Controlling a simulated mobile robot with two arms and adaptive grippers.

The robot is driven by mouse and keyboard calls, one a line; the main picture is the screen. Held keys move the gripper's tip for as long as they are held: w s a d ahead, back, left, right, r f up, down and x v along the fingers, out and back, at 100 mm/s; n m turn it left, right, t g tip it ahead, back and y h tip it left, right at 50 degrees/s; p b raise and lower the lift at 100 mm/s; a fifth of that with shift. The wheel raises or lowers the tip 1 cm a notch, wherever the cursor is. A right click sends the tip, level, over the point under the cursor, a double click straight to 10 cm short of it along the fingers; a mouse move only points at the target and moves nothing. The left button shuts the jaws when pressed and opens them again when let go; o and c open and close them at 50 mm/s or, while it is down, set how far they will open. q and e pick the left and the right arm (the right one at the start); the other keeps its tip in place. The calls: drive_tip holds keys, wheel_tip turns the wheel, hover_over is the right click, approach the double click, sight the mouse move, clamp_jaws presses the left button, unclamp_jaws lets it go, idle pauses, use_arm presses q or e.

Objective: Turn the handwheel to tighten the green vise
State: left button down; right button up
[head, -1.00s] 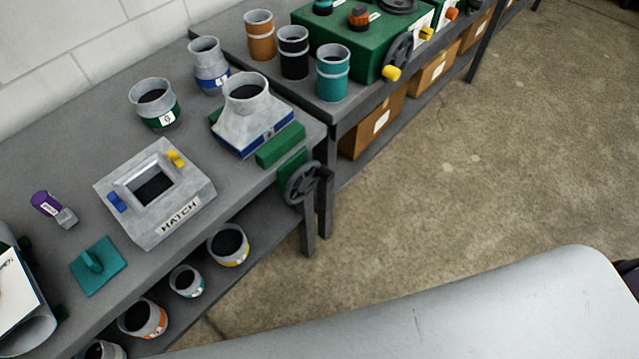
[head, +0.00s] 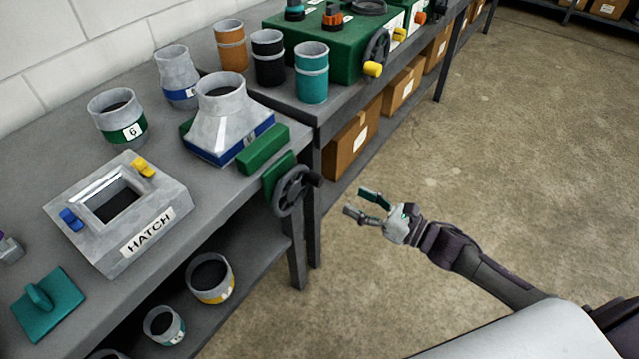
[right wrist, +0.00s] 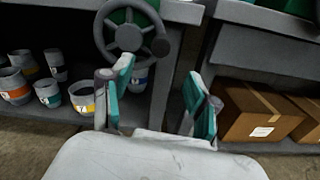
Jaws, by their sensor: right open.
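The green vise (head: 265,160) is at the front edge of the near bench, beside a grey duct transition with a blue base (head: 222,125). Its dark handwheel (head: 290,191) hangs on the bench's front side, with a dark knob on its rim. My right gripper (head: 368,202) is open and empty, to the right of the handwheel and apart from it. In the right wrist view the handwheel (right wrist: 130,37) is beyond the open fingers (right wrist: 160,95), above and left of the gap between them. My left gripper is not in view.
The hatch block (head: 115,211), a teal trowel-like tool (head: 48,303) and round duct pieces stand on the bench. More collars (head: 210,279) sit on the lower shelf. A second bench holds a green machine with its own wheel (head: 376,52). The floor at right is clear.

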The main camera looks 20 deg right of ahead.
sight(321, 183)
drive_tip(key=p+x, duration=0.1)
drive_tip(key=x, duration=1)
drive_tip(key=shift+w+a, duration=0.1)
clamp_jaws()
